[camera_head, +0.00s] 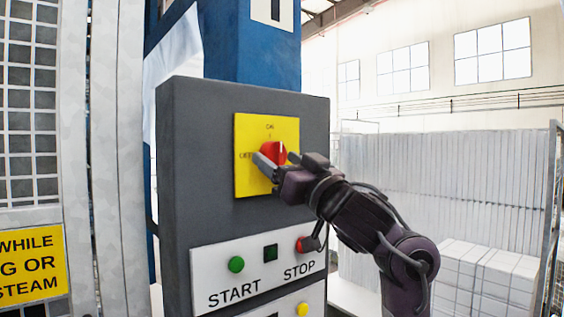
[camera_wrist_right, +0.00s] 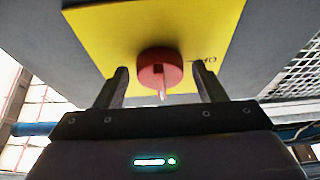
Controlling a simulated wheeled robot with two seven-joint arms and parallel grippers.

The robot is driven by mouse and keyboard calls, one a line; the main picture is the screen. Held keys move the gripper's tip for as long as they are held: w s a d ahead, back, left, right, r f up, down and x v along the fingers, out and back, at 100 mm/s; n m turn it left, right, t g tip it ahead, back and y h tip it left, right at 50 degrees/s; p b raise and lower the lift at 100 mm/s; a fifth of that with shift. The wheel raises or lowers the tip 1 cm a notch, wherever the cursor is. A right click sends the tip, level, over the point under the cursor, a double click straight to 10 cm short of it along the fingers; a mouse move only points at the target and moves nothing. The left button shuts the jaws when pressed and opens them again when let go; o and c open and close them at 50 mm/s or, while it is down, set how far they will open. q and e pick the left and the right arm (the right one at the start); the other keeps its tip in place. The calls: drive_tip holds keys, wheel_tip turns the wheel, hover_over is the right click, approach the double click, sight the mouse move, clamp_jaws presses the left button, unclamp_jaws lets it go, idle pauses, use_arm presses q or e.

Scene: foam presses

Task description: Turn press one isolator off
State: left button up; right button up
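The press one isolator is a round red knob (camera_head: 273,153) on a yellow plate (camera_head: 248,180) marked ON at the top and OFF at the left. The plate is on the front of a dark grey control box (camera_head: 200,130). My right gripper (camera_head: 278,160) is at the knob, with one finger on each side of it. In the right wrist view the red knob (camera_wrist_right: 160,68) sits between the two open fingers (camera_wrist_right: 160,88), with gaps on both sides. The knob's pale pointer mark shows toward the gripper. My left gripper is not in view.
Below the isolator, a white panel (camera_head: 215,262) carries a green START button (camera_head: 236,264) and a red STOP button (camera_head: 304,245), close to my right arm. A yellow button (camera_head: 302,309) is lower down. A mesh guard (camera_head: 30,110) stands at left. White blocks (camera_head: 490,272) are stacked at right.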

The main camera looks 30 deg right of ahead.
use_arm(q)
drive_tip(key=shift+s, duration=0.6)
use_arm(e)
drive_tip(key=c, duration=0.8)
